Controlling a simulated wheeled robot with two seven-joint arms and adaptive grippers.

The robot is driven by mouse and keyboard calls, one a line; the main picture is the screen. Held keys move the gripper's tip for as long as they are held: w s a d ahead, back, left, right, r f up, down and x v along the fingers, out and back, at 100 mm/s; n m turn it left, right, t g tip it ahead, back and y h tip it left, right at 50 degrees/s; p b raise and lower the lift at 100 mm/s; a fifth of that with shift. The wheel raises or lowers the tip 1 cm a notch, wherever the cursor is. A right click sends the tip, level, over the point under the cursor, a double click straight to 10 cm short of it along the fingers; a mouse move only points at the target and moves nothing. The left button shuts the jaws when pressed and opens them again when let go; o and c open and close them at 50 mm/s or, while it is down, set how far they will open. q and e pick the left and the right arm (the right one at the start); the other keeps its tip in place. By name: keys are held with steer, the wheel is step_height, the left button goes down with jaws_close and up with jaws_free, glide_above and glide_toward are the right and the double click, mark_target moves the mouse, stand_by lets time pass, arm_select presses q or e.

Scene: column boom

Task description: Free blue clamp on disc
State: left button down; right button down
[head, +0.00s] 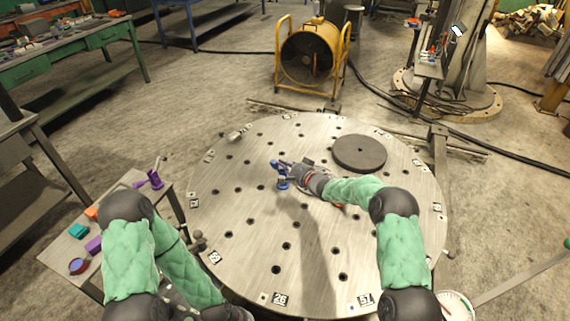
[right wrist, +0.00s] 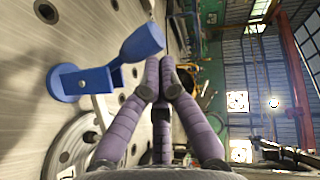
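The blue clamp (head: 282,183) stands on the round metal disc (head: 260,225), left of its middle. In the right wrist view the clamp (right wrist: 82,82) shows large at left, with a flat blue arm and a thick blue handle (right wrist: 143,42). My right gripper (head: 285,167) is at the clamp's upper end. In the right wrist view its purple fingers (right wrist: 160,78) come close together at the tips, beside and just below the handle; I see nothing clearly held between them. Whether they touch the handle is hard to tell. My left gripper is out of view.
A dark round plate (head: 360,153) lies on the disc at the far right. A side table at left carries a purple clamp (head: 154,179), a teal block (head: 78,231) and other small parts. A yellow fan (head: 311,55) stands behind. The disc's front left is clear apart from holes.

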mark_target(275, 165)
steer(key=shift+s+a, duration=0.1)
steer(key=shift+a, duration=0.25)
steer(key=shift+s+a+f+n+g+h+p, duration=0.1)
steer(key=shift+a+f+n+g+h+p, duration=0.1)
steer(key=shift+a+n+h, duration=0.3)
steer(key=shift+s+a+f+n+g+h+p, duration=0.1)
steer(key=shift+a+n+g+h, duration=0.15)
steer(key=shift+a+n, duration=0.4)
steer(key=shift+s+a+f+n+h+b, duration=0.1)
steer(key=shift+a+f+n+h+b, duration=0.25)
steer(key=shift+a, duration=0.45)
steer(key=shift+s+a+f+n+h+b, duration=0.1)
steer(key=shift+a+f+h, duration=0.3)
steer(key=shift+a, duration=0.35)
steer(key=shift+f, duration=0.1)
